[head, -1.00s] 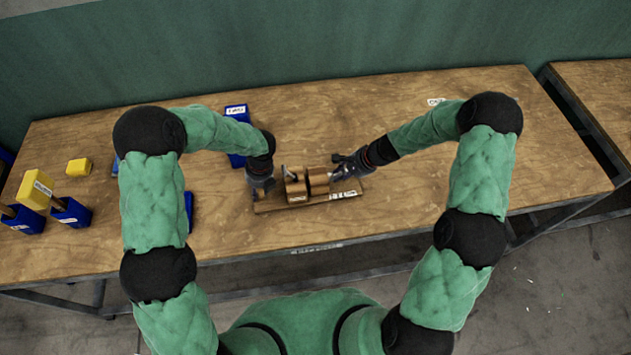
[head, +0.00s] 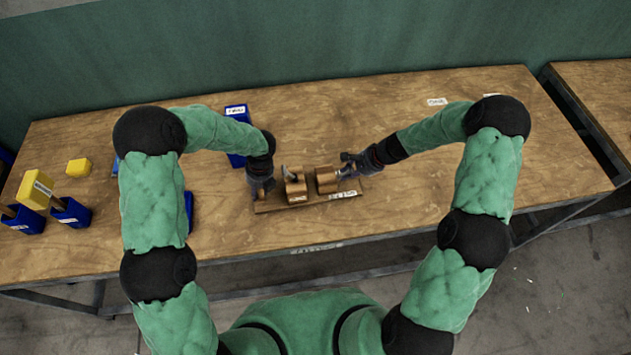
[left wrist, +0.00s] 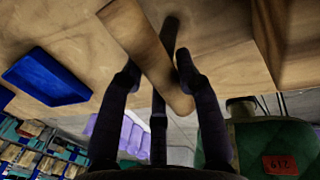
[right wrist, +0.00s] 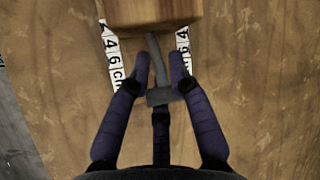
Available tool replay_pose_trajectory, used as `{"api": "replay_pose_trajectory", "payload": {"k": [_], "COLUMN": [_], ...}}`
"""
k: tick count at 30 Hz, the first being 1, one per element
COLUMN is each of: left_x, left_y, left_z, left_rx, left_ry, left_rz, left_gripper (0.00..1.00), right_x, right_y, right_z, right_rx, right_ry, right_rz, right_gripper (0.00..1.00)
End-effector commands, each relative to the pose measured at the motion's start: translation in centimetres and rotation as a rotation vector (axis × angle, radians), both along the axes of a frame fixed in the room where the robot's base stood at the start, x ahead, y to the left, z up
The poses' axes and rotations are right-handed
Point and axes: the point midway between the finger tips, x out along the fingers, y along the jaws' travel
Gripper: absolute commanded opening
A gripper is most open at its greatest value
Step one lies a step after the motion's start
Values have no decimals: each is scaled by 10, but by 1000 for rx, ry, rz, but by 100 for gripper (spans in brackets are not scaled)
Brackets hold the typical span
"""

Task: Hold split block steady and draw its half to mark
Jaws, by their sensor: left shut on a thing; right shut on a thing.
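The split block stands on a wooden base board (head: 272,207). Its left half (head: 297,187) and right half (head: 326,179) are apart, with a gap between them. My left gripper (head: 262,187) is at the left end; in the left wrist view its fingers (left wrist: 155,68) are shut on a wooden bar (left wrist: 150,50) with a rounded end. My right gripper (head: 349,168) is at the right; in the right wrist view its fingers (right wrist: 160,68) are shut on a grey handle (right wrist: 158,75) attached to the right half (right wrist: 152,12). Number strips marked in cm (right wrist: 112,55) flank the handle.
White labels (head: 437,101) lie at the back right. The table right of the board is clear.

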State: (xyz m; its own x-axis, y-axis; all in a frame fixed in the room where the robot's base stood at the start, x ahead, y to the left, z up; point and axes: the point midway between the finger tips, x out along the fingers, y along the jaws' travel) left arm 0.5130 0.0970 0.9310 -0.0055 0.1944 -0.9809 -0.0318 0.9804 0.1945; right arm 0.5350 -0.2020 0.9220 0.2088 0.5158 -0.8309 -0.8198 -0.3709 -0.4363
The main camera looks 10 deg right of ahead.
Motion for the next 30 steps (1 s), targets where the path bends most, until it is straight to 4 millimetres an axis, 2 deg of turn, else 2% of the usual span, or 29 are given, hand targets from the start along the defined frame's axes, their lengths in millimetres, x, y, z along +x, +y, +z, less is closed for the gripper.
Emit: {"api": "replay_pose_trajectory", "payload": {"k": [1,2,4,17,20,30], "left_x": [-2,-2,-2,-1,-1,0], "left_y": [1,1,1,0,0,0], "left_z": [-1,-1,-1,-1,-1,-1], "left_rx": [5,5,4,2,1,0], "left_ry": [7,7,6,4,3,2], "left_rz": [-2,-2,-2,-2,-3,-3], "left_gripper": [0,0,0,0,0,0], "right_x": [5,4,4,1,-2,-15], "right_y": [-6,-5,-5,-5,-11,-45], "right_z": [1,1,1,5,15,69], "right_rx": [-7,-7,-7,-2,-4,-5], "right_ry": [-8,-8,-7,-4,-6,-7], "right_rz": [-13,-13,-11,-3,-4,-6], "right_gripper": [0,29,49,49,49,49]}}
